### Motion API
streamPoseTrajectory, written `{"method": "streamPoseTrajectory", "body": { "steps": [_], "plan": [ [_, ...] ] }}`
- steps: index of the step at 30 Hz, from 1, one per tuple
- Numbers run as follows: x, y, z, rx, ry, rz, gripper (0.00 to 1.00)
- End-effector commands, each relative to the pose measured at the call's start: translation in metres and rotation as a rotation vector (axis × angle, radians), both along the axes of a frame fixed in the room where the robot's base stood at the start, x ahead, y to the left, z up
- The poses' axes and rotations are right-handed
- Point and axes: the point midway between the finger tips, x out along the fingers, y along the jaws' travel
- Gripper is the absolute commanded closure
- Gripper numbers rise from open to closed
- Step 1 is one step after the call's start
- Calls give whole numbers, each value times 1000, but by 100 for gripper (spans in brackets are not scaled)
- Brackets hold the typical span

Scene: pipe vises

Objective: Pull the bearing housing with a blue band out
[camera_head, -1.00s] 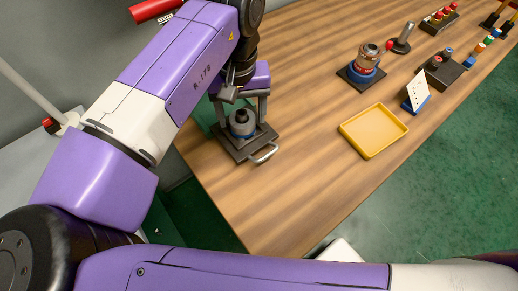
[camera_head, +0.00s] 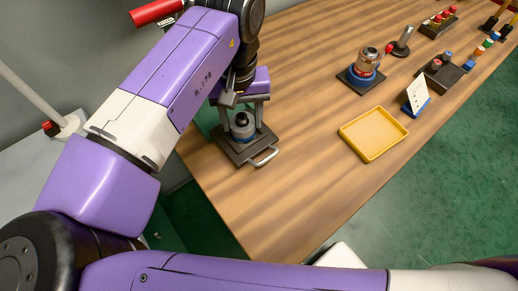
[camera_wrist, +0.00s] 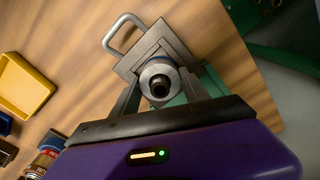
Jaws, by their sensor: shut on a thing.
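The grey bearing housing with a blue band (camera_head: 242,127) stands upright on a dark square vise base with a looped metal handle (camera_head: 264,157), near the table's left edge. In the wrist view the housing (camera_wrist: 160,82) shows from above as a round metal body with a dark bore, on the square base (camera_wrist: 140,56). My gripper (camera_head: 243,108) is over it, with a finger on either side, shut on the housing. I cannot tell whether the housing's bottom is clear of the base.
A second vise (camera_head: 361,80) with a metal, red and blue part stands further back. A yellow tray (camera_head: 373,134) is right of centre. A white card on a blue stand (camera_head: 415,96), a black upright with a red knob (camera_head: 402,42) and several racks stand at right. The table between is clear.

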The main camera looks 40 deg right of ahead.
Motion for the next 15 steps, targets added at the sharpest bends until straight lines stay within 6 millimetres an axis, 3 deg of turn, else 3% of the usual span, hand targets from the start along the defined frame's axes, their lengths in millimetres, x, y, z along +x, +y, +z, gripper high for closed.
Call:
{"method": "streamPoseTrajectory", "body": {
  "steps": [15],
  "plan": [
    [0,0,7,0,-1,0,96]
  ]
}}
